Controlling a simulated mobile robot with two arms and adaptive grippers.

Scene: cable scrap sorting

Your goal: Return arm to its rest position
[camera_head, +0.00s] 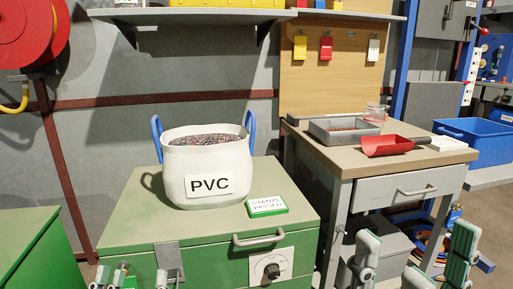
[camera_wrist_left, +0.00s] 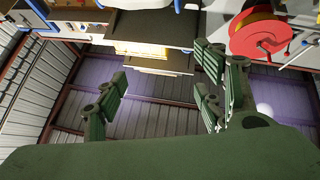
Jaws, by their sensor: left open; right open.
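My left gripper (camera_head: 142,275) is at the bottom left of the head view, in front of the green cabinet, with only its finger ends showing. In the left wrist view its fingers (camera_wrist_left: 162,82) are spread apart with nothing between them. My right gripper (camera_head: 413,256) is at the bottom right of the head view, in front of the workbench. Its fingers are wide apart and empty, and its lower part is cut off by the frame. Both grippers are clear of the white PVC tub (camera_head: 210,163), which stands upright on the cabinet, full of multicoloured granules.
The green cabinet (camera_head: 130,220) also bears a "STATUS PASSED" sign (camera_head: 267,206). The workbench (camera_head: 440,158) at right holds a grey tray (camera_head: 322,135), red scoop (camera_head: 388,146) and glass jar (camera_head: 375,112). A blue bin (camera_head: 480,140) stands beyond. A red reel (camera_head: 28,35) hangs upper left.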

